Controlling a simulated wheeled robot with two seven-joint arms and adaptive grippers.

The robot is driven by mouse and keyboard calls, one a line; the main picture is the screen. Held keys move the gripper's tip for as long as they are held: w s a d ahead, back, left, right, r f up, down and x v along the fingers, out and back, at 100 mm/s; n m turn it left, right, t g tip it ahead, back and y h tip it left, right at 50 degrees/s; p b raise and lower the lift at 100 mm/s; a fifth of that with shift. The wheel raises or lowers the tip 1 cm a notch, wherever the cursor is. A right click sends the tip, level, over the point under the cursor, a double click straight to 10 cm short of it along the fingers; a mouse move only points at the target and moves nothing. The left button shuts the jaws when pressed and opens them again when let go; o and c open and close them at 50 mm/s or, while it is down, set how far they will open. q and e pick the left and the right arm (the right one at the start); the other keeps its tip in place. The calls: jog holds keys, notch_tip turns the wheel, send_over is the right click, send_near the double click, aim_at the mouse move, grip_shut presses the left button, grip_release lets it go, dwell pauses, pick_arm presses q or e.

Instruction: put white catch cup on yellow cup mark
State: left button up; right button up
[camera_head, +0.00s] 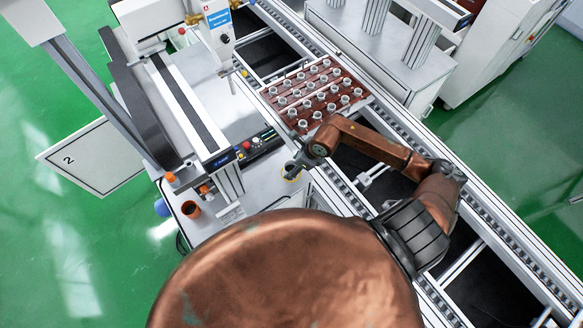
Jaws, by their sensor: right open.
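My right gripper (293,167) is small in the head view. It is open at the near right corner of the white machine table, beside the conveyor. The yellow cup mark (291,178) shows as a thin yellow curve just under the fingers, partly covered. A pale round shape lies at the fingers within this curve. It may be the white catch cup, but it is too small and covered to be sure, and I cannot tell whether it touches the fingers. My left gripper is not in view.
A red-brown tray (270,92) with several small metallic parts sits on the conveyor (400,118) behind my right arm. A dispensing head (219,36) hangs over the table's far side. A control strip (262,139) lies behind the gripper.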

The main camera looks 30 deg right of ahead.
jog(key=b+v, duration=0.1)
jog(key=v, duration=0.8)
dwell(1.0)
